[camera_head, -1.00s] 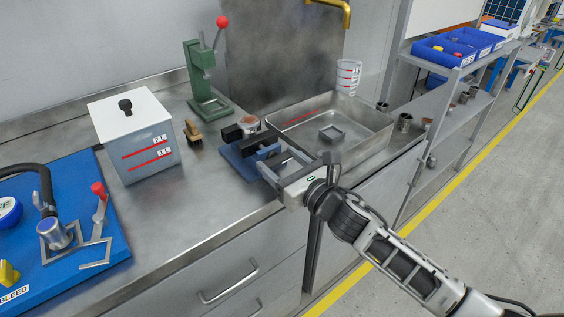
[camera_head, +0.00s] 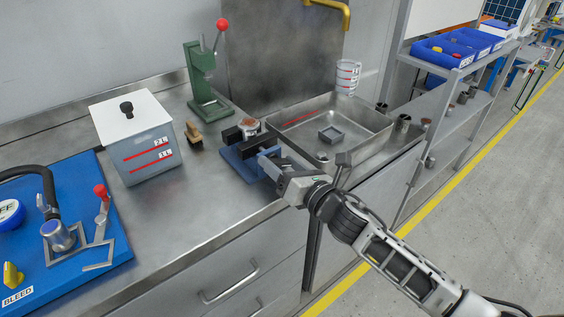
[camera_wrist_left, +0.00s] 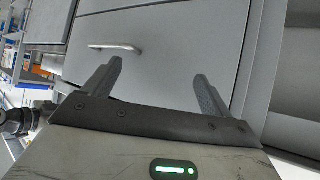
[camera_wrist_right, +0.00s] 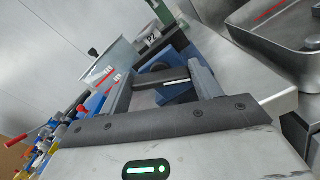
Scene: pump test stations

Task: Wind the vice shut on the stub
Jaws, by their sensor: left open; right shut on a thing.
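The vice (camera_head: 236,164) has a blue body with dark jaw blocks and stands on the steel bench near its front edge. The stub (camera_head: 249,123), short with a rusty brown top, stands at the dark jaws; whether both jaws touch it I cannot tell. My right gripper (camera_head: 270,164) is at the front end of the vice, shut on its handle. In the right wrist view a bar (camera_wrist_right: 165,82) of the handle spans between the fingers, with the blue vice behind. My left gripper (camera_wrist_left: 155,76) is open and empty, facing a drawer front, and is outside the head view.
A steel tray (camera_head: 368,128) with a small square dish lies right of the vice. A green press (camera_head: 203,88) with a red knob stands behind. A lidded container (camera_head: 140,150) and a blue board (camera_head: 95,265) are at left. A wooden block (camera_head: 193,135) stands left of the vice.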

